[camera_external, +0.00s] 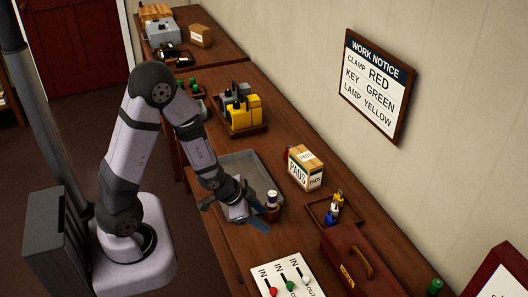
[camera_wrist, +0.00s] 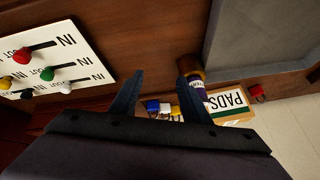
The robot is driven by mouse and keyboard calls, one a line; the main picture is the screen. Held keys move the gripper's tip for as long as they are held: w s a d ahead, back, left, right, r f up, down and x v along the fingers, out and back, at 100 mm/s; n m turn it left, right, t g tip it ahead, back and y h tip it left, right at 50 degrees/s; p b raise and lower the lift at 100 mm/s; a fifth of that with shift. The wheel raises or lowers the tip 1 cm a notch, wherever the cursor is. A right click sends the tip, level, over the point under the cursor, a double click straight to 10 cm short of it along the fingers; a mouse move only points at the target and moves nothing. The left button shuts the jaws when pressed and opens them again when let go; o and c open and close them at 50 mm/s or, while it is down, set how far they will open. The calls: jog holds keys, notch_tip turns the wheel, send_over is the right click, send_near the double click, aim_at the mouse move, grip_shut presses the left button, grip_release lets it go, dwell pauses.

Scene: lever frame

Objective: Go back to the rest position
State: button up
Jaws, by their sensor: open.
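My gripper (camera_external: 262,216) is low over the workbench (camera_external: 222,228), near the front right corner of the grey tray. Its two fingers stand apart in the wrist view (camera_wrist: 158,72), with nothing seen held between them. A small labelled bottle (camera_external: 272,199) stands in a brown holder right beside the gripper. In the wrist view the bottle (camera_wrist: 198,92) shows next to the right finger and is partly covered by it. My arm is bent and reaches down from its base at the left.
A white lever panel (camera_external: 262,270) with coloured knobs lies nearby. Around the gripper are the grey tray (camera_external: 226,163), a PADS box (camera_external: 305,170), a small wooden tray (camera_external: 317,210) with coloured items and a red-brown toolbox (camera_external: 350,262). A work notice (camera_external: 376,85) hangs on the wall.

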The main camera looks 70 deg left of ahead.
jog(key=s+d+r+n+g, duration=0.1)
jog(key=s+d+r+g, duration=0.1)
jog(key=s, duration=0.2)
jog(key=s+d+r+n+g+b, duration=0.1)
jog(key=s+d+r+g, duration=0.1)
jog(key=s, duration=0.3)
jog(key=s+d+r+n+g, duration=0.1)
jog(key=s+d+r+g, duration=0.1)
jog(key=s, duration=0.3)
jog(key=shift+s+d, duration=0.15)
jog(key=shift+d, duration=0.5)
